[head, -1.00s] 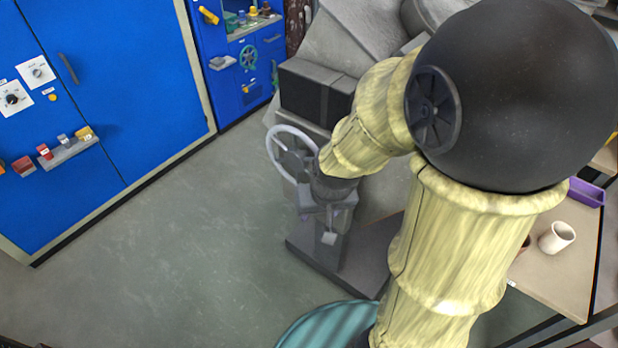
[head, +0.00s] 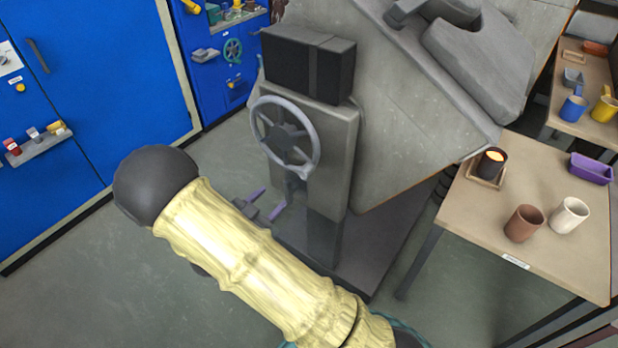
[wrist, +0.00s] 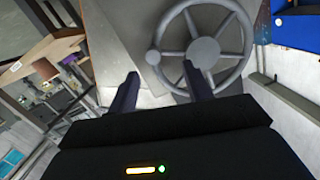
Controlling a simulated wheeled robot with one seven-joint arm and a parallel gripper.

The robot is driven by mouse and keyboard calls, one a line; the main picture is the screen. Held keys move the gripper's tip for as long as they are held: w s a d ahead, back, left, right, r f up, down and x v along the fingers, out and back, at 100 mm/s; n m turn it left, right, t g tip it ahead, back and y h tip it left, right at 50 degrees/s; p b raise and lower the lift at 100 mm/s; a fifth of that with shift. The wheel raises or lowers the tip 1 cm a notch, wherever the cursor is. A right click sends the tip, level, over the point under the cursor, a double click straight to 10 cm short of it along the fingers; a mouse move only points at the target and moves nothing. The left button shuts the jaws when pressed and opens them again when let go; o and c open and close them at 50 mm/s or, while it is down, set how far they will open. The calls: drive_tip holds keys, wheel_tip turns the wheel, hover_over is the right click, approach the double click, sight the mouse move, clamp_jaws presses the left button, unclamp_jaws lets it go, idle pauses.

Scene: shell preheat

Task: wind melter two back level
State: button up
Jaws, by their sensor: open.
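A grey spoked handwheel (head: 285,133) is mounted on the front of the grey pedestal (head: 338,165) of a large grey machine (head: 400,120) with a tilted body. No number is readable on the machine. In the wrist view the handwheel (wrist: 203,52) fills the upper right, with a small knob on its rim. My gripper (head: 267,203) is open and empty, below and in front of the wheel in the head view. In the wrist view my gripper (wrist: 160,85) has its right finger overlapping the wheel's lower part; whether it touches is unclear.
Blue cabinets (head: 90,80) stand at left. Floor (head: 90,285) at lower left is clear.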

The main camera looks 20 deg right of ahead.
sight(310, 169)
drive_tip(key=shift+s+a+f+m+h, duration=0.1)
drive_tip(key=shift+s+m+h, duration=0.1)
drive_tip(key=shift+s+h, duration=0.3)
drive_tip(key=shift+s+a+f+m+h, duration=0.1)
drive_tip(key=shift+s+m+h, duration=0.1)
drive_tip(key=shift+s+h, duration=0.25)
drive_tip(key=x, duration=1.7)
drive_tip(key=shift+w+d+p, duration=0.15)
drive_tip(key=shift+w+p, duration=0.05)
drive_tip(key=shift+p, duration=0.15)
drive_tip(key=shift+c, duration=0.2)
drive_tip(key=shift+f, duration=0.15)
clamp_jaws()
